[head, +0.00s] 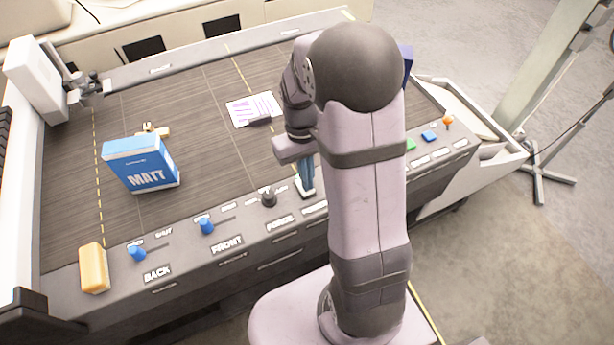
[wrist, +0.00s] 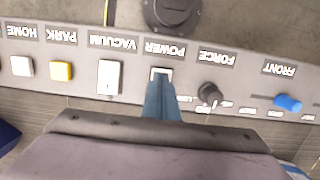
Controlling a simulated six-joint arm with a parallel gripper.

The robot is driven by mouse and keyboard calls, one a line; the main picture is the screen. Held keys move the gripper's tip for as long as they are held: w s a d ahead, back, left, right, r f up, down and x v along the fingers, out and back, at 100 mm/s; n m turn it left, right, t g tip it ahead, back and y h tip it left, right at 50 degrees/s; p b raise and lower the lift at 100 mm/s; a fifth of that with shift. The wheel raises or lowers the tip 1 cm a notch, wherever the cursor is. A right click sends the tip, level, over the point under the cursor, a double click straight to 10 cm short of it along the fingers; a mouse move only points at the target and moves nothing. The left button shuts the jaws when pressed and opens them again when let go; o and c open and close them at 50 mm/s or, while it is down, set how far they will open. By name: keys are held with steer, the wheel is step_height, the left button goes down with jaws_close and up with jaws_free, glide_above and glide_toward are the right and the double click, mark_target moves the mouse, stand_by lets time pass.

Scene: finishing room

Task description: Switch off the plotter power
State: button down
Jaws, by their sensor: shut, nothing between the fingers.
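In the head view my gripper (head: 307,186) is down at the plotter's front panel, right of the black FORCE knob (head: 268,198). My arm hides the panel to its right.
The white VACUUM rocker (wrist: 109,77) is beside the power switch, with the yellow PARK button (wrist: 61,70) farther along. Blue BACK (head: 137,252) and FRONT (head: 206,226) levers are at left. A blue MATT box (head: 140,164), yellow block (head: 93,268) and printed sheet (head: 251,108) lie on the plotter.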

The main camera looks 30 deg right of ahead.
steer(key=shift+f, duration=0.1)
steer(key=shift+s+f+t+b, duration=0.2)
steer(key=shift+f+t+b, duration=0.2)
steer(key=shift+b, duration=0.35)
steer(key=shift+s+r, duration=0.2)
steer(key=shift+w+f, duration=0.1)
